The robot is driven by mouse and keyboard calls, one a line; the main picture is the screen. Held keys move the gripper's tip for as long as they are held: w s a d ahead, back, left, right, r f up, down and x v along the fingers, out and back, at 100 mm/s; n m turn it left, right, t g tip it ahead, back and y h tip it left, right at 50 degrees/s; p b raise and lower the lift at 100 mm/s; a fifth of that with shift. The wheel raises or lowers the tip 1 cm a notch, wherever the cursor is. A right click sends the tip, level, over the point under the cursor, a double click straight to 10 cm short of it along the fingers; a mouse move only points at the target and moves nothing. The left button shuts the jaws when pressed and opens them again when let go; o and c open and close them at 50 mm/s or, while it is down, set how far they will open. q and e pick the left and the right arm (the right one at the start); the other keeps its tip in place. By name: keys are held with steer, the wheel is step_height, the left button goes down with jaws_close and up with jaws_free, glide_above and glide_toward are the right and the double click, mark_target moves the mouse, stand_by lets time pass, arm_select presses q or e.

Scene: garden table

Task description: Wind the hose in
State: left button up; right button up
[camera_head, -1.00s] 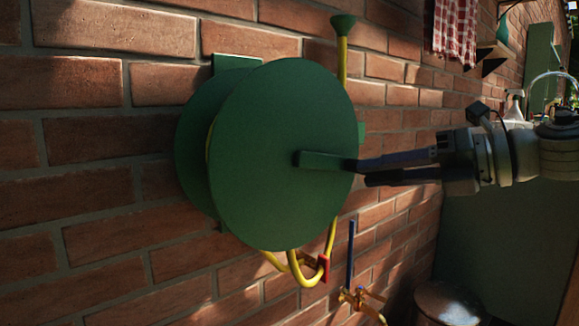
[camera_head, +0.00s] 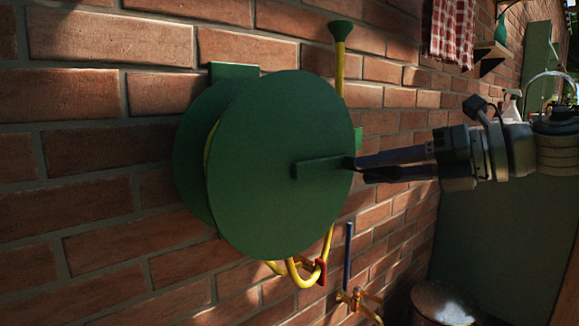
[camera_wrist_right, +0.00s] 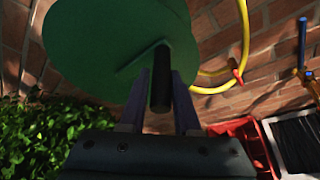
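The green hose reel (camera_head: 265,200) is mounted on the brick wall, and its disc also shows in the wrist view (camera_wrist_right: 110,40). A crank arm (camera_head: 320,168) runs right from the disc's middle. The dark crank handle (camera_wrist_right: 160,85) stands between my right gripper's fingers, which close against both its sides (camera_head: 358,168). The yellow hose (camera_head: 298,277) loops below the reel and shows in the wrist view (camera_wrist_right: 240,45). A yellow length with a green flared end (camera_head: 341,32) rises above the reel. The hose wound behind the disc is mostly hidden. My left gripper is not in view.
A brass tap (camera_head: 357,297) sits low on the wall, with a blue rod (camera_head: 348,250) above it. A checked cloth (camera_head: 453,30) and a shelf (camera_head: 492,50) are at upper right. Green leaves (camera_wrist_right: 40,140) and a red crate (camera_wrist_right: 240,140) show below the reel.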

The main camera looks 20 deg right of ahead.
steer(key=o, duration=0.4)
steer(key=shift+s, duration=0.1)
steer(key=shift+v, duration=4.85)
